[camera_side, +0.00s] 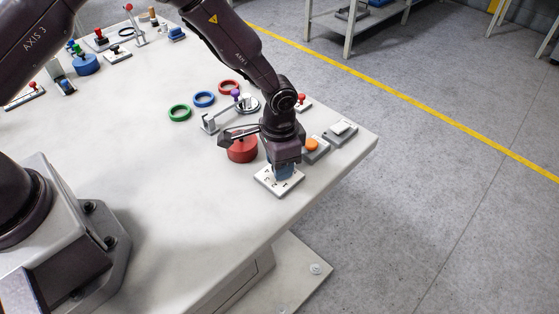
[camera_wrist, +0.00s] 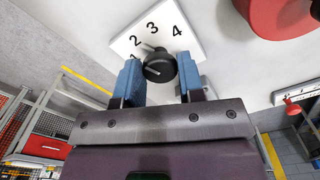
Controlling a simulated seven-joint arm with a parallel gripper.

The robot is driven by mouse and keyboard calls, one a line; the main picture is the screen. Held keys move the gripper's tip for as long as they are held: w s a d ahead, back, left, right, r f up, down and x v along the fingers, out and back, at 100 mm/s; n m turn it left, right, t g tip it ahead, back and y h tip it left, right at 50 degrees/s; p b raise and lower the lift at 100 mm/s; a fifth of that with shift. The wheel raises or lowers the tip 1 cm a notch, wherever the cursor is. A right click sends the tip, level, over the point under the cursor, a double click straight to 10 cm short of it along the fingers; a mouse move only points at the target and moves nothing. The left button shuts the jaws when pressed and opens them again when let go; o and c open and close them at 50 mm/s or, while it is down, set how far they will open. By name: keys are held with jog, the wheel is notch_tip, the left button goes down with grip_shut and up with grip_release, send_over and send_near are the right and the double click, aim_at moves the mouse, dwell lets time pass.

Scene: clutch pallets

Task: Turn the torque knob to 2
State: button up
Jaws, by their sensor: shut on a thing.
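The torque knob (camera_wrist: 159,68) is a dark round knob on a white plate (camera_wrist: 200,48) printed with 1, 2, 3 and 4. The 2, 3 and 4 show clearly in the wrist view; the 1 is partly hidden by a finger. A pale line shows on the knob, but I cannot tell for sure which number it marks. My gripper (camera_wrist: 161,80) has its blue fingers on both sides of the knob and is shut on it. In the side view, my gripper (camera_side: 284,174) points down at the plate (camera_side: 267,184) near the table's front edge, hiding the knob.
A red cylinder (camera_side: 242,151) stands close behind my gripper, left of it. An orange button box (camera_side: 314,151) and a switch box (camera_side: 342,132) are to the right. Green (camera_side: 180,113), blue (camera_side: 204,99) and red (camera_side: 229,87) rings lie farther back.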

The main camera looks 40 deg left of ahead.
jog(key=shift+n, duration=0.3)
jog(key=o, duration=0.9)
notch_tip(320, 180, up, 13)
dwell(0.3)
